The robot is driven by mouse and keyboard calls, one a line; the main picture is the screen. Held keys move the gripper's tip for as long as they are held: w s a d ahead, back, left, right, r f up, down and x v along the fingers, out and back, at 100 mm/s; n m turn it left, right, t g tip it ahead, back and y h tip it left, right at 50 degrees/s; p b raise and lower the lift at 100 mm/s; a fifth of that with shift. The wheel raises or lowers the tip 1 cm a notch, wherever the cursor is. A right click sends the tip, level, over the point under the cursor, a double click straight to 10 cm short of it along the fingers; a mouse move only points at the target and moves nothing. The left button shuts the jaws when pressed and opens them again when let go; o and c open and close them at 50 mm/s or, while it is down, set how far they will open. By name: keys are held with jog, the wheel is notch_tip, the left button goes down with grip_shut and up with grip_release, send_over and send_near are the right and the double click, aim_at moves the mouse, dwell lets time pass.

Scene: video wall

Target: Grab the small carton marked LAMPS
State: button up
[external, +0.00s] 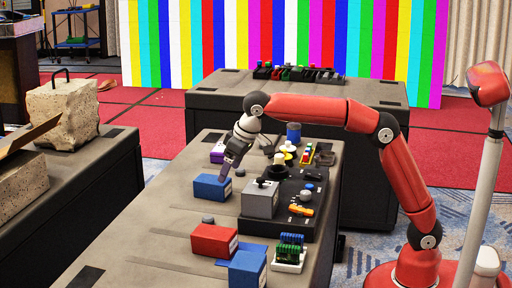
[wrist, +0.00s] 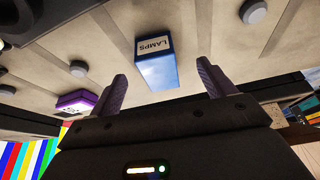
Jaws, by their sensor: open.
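The small blue carton marked LAMPS (wrist: 157,70) shows in the wrist view, its white label facing up the picture, between and beyond my two fingers. In the external view a blue carton (external: 208,188) stands on the grey table top, and it appears to be the same one. My gripper (external: 226,173) points down right at its back right side. In the wrist view my gripper (wrist: 162,72) is open, with one finger on each side of the carton and nothing held. I cannot tell whether a finger touches it.
A purple carton (external: 217,153) stands behind the blue one. A grey box (external: 260,199) on a dark tray stands close to its right. A red carton (external: 214,240) and another blue carton (external: 247,269) stand nearer the front. Round knobs (external: 208,220) dot the table.

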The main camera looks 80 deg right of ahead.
aim_at(225, 184)
jog(key=x, duration=0.7)
jog(key=shift+s+d+b, duration=0.15)
jog(key=shift+d+b, duration=0.15)
jog(key=shift+d, duration=0.1)
jog(key=c, duration=1.1)
